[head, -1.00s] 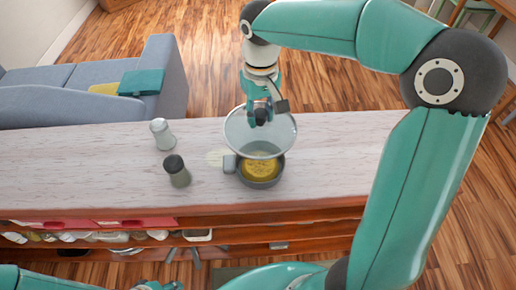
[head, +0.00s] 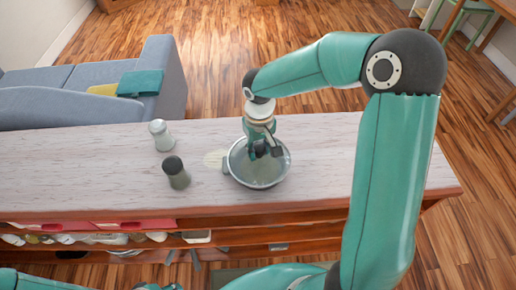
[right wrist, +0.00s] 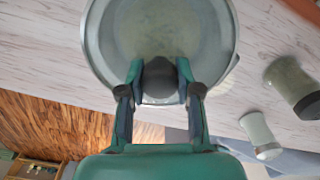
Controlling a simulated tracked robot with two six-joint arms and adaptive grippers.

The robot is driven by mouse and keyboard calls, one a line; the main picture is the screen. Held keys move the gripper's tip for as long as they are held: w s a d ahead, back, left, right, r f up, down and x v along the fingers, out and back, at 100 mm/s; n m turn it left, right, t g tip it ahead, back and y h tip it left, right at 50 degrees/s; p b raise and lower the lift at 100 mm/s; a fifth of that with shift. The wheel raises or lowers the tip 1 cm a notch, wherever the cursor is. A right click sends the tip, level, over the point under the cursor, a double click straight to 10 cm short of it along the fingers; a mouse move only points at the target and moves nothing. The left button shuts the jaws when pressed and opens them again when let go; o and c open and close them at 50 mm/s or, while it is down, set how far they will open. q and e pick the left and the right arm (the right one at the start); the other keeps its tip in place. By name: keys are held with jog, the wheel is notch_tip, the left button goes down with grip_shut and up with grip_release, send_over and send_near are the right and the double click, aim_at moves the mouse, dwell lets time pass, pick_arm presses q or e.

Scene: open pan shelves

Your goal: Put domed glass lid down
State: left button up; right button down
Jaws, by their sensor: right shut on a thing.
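The domed glass lid (head: 262,176) is in the head view on the counter's right half, over a pot (head: 228,165) of which only the left side shows. The lid also fills the top of the right wrist view (right wrist: 160,30). My right gripper (head: 259,151) is above the lid, shut on its dark knob (right wrist: 160,78). The lid looks nearly level and covers the pot's opening; I cannot tell whether it touches the rim. My left gripper is not in view; a bit of my left arm shows at the bottom left of the head view.
A white-topped shaker (head: 161,135) and a dark-topped shaker (head: 176,172) stand left of the pot. The counter (head: 75,170) is clear at far left and right of the pot. Open shelves (head: 290,232) lie below its front edge.

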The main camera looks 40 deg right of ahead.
aim_at(259, 148)
jog(key=shift+f, duration=0.2)
jog(key=c, duration=0.8)
grip_release()
jog(key=shift+r, duration=0.45)
notch_tip(259, 148, up, 12)
jog(key=shift+f, duration=0.2)
